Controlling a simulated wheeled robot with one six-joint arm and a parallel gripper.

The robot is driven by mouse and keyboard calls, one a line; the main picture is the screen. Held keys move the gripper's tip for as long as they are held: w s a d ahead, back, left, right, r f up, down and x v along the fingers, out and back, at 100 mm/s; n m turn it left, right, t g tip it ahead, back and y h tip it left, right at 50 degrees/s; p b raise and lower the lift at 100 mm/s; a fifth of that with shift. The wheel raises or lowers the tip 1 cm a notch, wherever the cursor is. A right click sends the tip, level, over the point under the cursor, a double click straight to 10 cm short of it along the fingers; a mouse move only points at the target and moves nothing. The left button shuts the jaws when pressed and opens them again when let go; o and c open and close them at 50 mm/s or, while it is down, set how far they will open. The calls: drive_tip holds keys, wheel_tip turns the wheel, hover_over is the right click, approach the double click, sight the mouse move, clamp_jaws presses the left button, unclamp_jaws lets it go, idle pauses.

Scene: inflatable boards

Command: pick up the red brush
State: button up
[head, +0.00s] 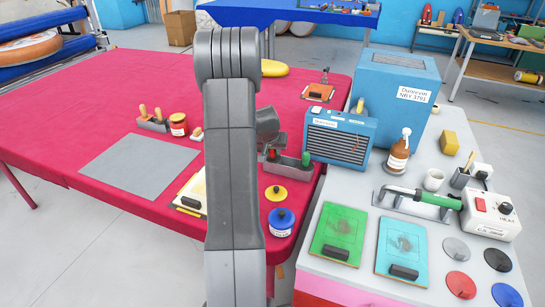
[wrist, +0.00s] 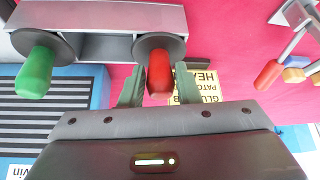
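The red brush (wrist: 159,72) stands handle up in a grey holder (wrist: 110,18), beside a green-handled brush (wrist: 34,72). In the head view the holder (head: 291,170) is near the right edge of the red table, with the red handle (head: 272,154) and the green handle (head: 305,158) showing. My gripper (wrist: 158,80) is open, its two fingers on either side of the red handle. In the head view my arm hides part of the gripper.
A blue heater-like box (head: 338,140) stands close to the right of the holder. Yellow (head: 276,193) and blue-lidded (head: 282,220) tins are in front. A grey mat (head: 138,165) and a red jar (head: 179,124) lie left. The far left of the table is clear.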

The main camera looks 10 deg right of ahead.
clamp_jaws()
wheel_tip(320, 180, up, 10)
drive_tip(key=shift+r+b, duration=0.1)
drive_tip(key=shift+b, duration=0.3)
drive_tip(key=shift+c, duration=0.4)
unclamp_jaws()
drive_tip(key=c, duration=0.3)
